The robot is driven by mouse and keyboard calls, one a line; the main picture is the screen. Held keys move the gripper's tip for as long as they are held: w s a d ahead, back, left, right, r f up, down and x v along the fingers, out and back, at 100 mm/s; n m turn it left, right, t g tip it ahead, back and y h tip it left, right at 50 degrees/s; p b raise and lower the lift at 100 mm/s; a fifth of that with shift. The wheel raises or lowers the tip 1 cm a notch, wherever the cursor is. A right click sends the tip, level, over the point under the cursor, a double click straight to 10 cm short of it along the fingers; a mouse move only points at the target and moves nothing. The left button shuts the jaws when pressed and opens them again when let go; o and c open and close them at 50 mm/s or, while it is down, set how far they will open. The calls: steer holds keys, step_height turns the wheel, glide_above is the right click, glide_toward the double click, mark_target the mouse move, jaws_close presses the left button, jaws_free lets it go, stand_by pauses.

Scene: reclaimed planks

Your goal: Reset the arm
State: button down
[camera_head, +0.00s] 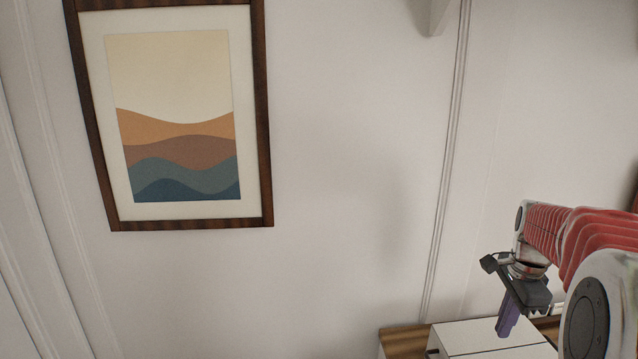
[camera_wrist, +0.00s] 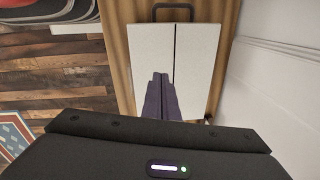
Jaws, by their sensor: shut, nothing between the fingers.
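My gripper (camera_head: 506,325) is at the lower right in the head view, at the end of my red and white arm, pointing down. Its purple fingers also show in the wrist view (camera_wrist: 160,80), pressed together with nothing between them. They are over a white box-like piece with a dark handle (camera_wrist: 175,8) and a dark seam. I cannot tell how far the fingertips are from its surface.
The white box (camera_head: 485,338) stands on a wooden top (camera_head: 403,341) near the wall. A framed wave picture (camera_head: 175,115) hangs at the left. In the wrist view, a plank floor (camera_wrist: 60,75) and a patterned mat (camera_wrist: 15,140) lie at the left, with a white wall (camera_wrist: 280,90) at the right.

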steer(key=s+a+r+n+t, duration=0.1)
steer(key=s+a+n+t, duration=0.1)
steer(key=s+a+n, duration=0.7)
steer(key=s+a+r+n+t, duration=0.2)
steer(key=s+a+n, duration=0.7)
steer(key=a, duration=0.9)
steer(key=shift+s+r+n+t, duration=0.3)
steer(key=shift+s+n, duration=0.1)
steer(key=shift+n, duration=0.4)
steer(key=shift+a, duration=0.1)
